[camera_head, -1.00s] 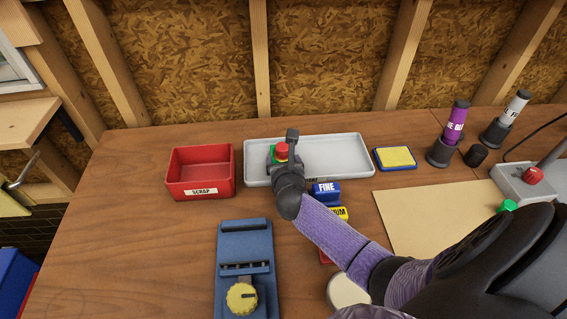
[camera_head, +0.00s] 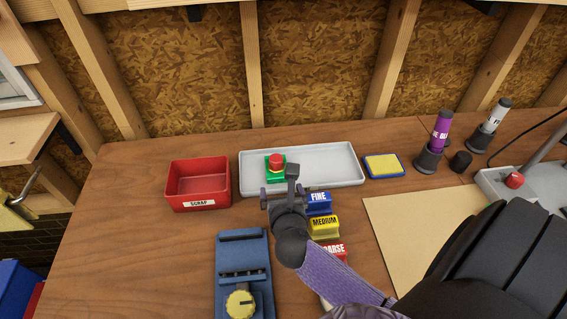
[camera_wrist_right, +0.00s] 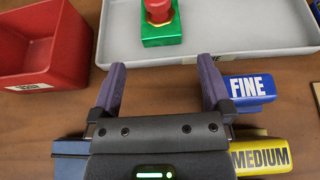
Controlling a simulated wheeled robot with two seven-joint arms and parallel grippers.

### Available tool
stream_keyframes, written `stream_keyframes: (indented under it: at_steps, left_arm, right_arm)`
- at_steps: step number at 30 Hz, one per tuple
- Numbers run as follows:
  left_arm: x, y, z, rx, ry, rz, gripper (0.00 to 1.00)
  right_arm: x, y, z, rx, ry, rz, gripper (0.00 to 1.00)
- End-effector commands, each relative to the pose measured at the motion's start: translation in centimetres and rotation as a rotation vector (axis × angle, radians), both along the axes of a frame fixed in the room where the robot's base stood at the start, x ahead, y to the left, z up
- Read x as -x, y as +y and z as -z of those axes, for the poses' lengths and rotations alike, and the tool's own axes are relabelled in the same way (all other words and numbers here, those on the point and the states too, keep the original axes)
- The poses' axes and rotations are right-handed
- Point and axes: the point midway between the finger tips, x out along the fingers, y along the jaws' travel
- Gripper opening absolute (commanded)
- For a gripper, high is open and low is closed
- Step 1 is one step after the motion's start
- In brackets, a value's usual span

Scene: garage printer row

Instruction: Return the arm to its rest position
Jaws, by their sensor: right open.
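My right arm comes in from the lower right of the head view. Its gripper (camera_head: 277,192) is over the bench just in front of the grey tray (camera_head: 335,180). In the right wrist view the gripper (camera_wrist_right: 160,85) has its two purple fingers apart, with nothing between them. A green block with a red knob (camera_head: 276,167) sits in the left part of the tray, beyond the fingertips; it also shows in the wrist view (camera_wrist_right: 160,30). My left gripper is not in view.
A red SCRAP bin (camera_head: 198,187) stands left of the tray. Blue FINE (camera_head: 319,201), yellow MEDIUM (camera_head: 324,226) and red COARSE (camera_head: 334,250) blocks lie close to the right of the gripper. A blue device with a yellow knob (camera_head: 243,260) is in front. A yellow-topped pad (camera_head: 384,166) lies right of the tray.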

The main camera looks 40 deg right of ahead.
Motion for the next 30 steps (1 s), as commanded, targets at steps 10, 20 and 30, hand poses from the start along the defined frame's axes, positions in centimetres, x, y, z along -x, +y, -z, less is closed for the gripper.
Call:
stream_keyframes:
  at_steps: [10, 20, 30]
  left_arm:
    - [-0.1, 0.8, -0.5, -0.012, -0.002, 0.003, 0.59]
    - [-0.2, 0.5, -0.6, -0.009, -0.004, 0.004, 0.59]
    - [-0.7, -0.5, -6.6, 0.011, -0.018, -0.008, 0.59]
  right_arm:
    - [1.9, 1.1, -0.9, -0.001, 0.0, 0.0, 1.0]
    - [1.9, 1.0, -0.9, 0.0, 0.0, 0.0, 1.0]
    - [1.8, 1.0, -7.3, 0.0, -0.011, 0.0, 1.0]
